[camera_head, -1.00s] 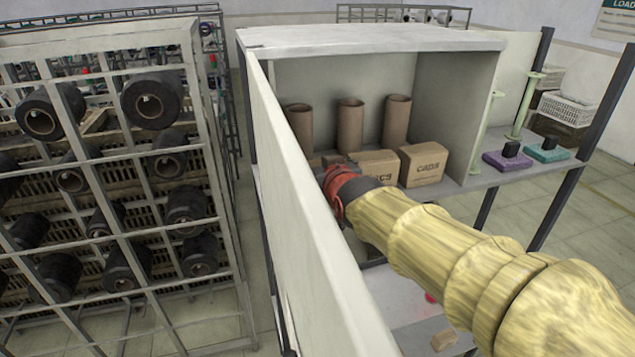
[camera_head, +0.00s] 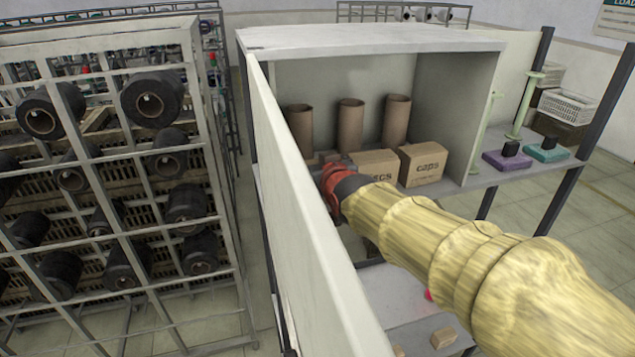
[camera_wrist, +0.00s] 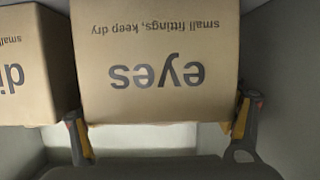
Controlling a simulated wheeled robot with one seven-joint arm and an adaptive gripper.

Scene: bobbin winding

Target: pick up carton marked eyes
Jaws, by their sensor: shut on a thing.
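The carton marked "eyes" (camera_wrist: 156,62) fills the upper middle of the wrist view, its print upside down there. My gripper (camera_wrist: 163,125) has one finger at each side of this carton and is shut on it. In the head view my gripper end is behind the white side panel and my red wrist part (camera_head: 333,187); the fingers and the eyes carton cannot be made out there.
A carton starting "di" (camera_wrist: 30,65) is close on the left in the wrist view. In the head view, a "caps" carton (camera_head: 422,164) and another carton (camera_head: 377,165) stand in the cabinet before three brown tubes (camera_head: 350,123). The white side panel (camera_head: 300,215) runs along my arm's left.

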